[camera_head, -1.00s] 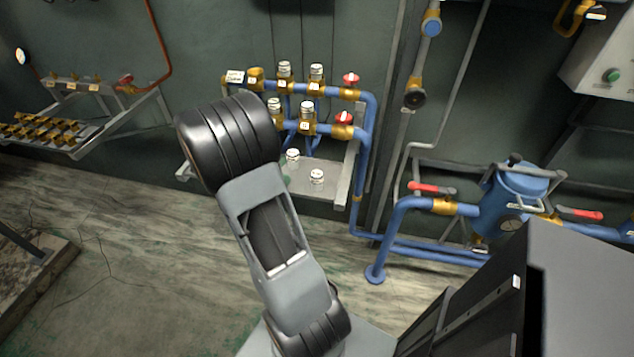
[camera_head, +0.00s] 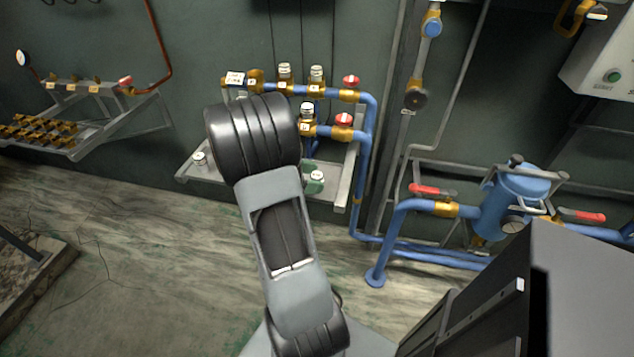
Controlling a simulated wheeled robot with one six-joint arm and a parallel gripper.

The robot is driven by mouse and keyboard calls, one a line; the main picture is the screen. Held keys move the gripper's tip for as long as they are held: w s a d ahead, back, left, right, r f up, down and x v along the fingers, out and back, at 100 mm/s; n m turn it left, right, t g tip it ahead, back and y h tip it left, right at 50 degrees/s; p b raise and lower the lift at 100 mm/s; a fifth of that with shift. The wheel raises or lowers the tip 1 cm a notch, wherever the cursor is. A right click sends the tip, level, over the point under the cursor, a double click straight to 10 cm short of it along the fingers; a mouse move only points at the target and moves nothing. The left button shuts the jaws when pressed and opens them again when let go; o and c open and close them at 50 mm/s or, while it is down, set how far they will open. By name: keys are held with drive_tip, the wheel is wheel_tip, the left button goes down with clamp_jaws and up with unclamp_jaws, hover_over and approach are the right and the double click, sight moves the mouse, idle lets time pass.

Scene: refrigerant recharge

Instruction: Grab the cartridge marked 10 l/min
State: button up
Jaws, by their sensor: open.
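Silver-capped cartridges sit in brass fittings on the blue-piped manifold: two in the upper row (camera_head: 284,72) (camera_head: 316,74) and one in the lower row (camera_head: 307,109). One loose cartridge (camera_head: 200,159) stands at the left end of the grey shelf (camera_head: 190,175) below. Another (camera_head: 316,176) stands near its right part, with a greenish patch around it that I cannot identify. The markings are too small to read, so I cannot tell which is 10 l/min. My gripper is hidden behind my arm, which covers the shelf's middle and part of the lower row.
A rack with brass fittings (camera_head: 45,133) is on the left wall. A blue vessel (camera_head: 515,200) with pipes stands at the right, near a dark grey box (camera_head: 580,290).

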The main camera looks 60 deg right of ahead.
drive_tip(key=c, duration=1.1)
drive_tip(key=shift+o, duration=0.2)
drive_tip(key=shift+r, duration=0.1)
